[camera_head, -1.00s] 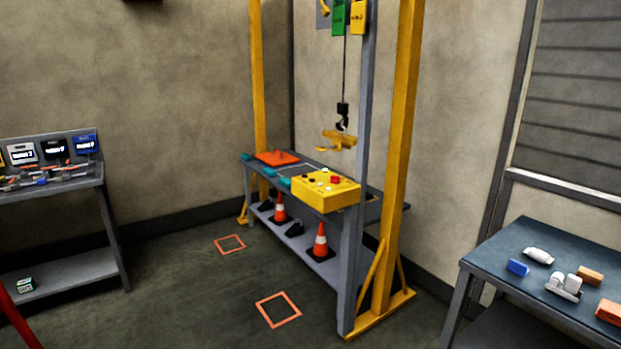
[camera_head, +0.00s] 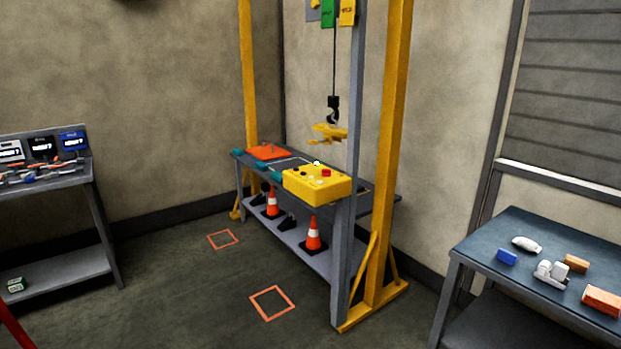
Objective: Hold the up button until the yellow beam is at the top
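The yellow control box (camera_head: 317,186) sits on the near end of the grey bench under the yellow frame. Its top carries several small buttons, black, white and red; which one is the up button is too small to tell. The yellow beam (camera_head: 329,131) hangs from a black hook (camera_head: 333,110) on a cable, a little above the bench and well below the top of the frame. My gripper is not in view.
The yellow frame's near post (camera_head: 387,170) and a grey post stand at the bench's right end. Traffic cones (camera_head: 313,234) are on its lower shelf. A table with small parts (camera_head: 480,242) is at right, a tool bench (camera_head: 60,185) at left. The floor between is open, with orange squares.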

